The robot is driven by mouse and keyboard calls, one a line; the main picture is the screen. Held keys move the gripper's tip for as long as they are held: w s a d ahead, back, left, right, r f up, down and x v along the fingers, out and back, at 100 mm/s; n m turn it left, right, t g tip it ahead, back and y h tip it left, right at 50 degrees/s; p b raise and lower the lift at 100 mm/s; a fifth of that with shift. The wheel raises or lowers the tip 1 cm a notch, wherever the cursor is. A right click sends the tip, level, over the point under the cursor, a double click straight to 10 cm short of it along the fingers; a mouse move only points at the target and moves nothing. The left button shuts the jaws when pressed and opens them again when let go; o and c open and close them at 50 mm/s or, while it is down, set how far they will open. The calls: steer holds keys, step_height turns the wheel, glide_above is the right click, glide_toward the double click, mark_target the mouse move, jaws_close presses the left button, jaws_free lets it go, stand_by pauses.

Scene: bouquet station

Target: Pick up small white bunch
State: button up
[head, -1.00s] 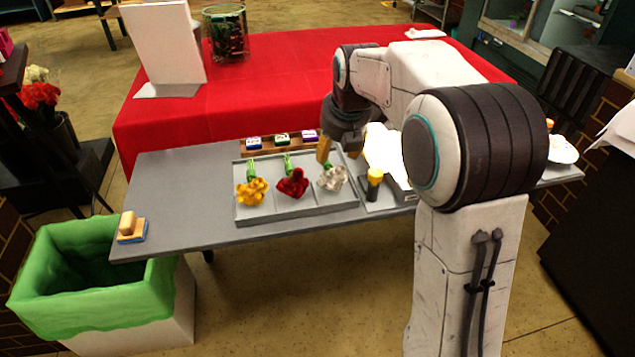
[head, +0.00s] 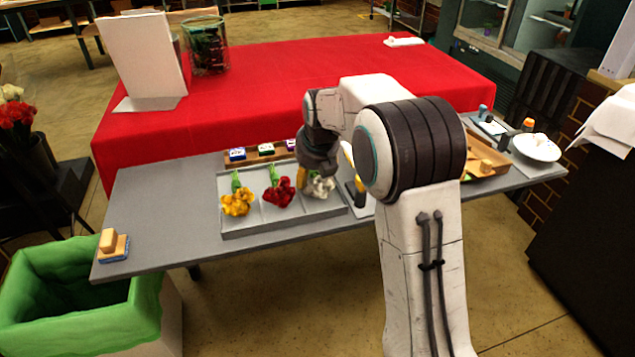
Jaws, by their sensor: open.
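The small white bunch (head: 321,187) lies in the right compartment of the grey tray (head: 262,231) on the grey table. My gripper (head: 302,184) is just above and at the left side of the white bunch, fingers pointing down. It partly covers the bunch and its stems. The gripper is open; one yellowish finger shows, and I cannot tell whether it touches the bunch. A red bunch (head: 279,192) lies in the middle compartment and a yellow bunch (head: 238,203) in the left one.
Small stamp-like blocks (head: 266,149) stand in a wooden rack behind the tray. A yellow-topped dark bottle (head: 357,190) is right of the tray. A wooden tray (head: 487,168) and white bowl (head: 536,147) are farther right. The table's left part is clear beside a sponge and block (head: 112,245).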

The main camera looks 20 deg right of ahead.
steer(key=shift+w+f, duration=0.1)
steer(key=shift+f, duration=0.2)
steer(key=shift+c, duration=0.2)
jaws_close()
steer(key=shift+f, duration=0.1)
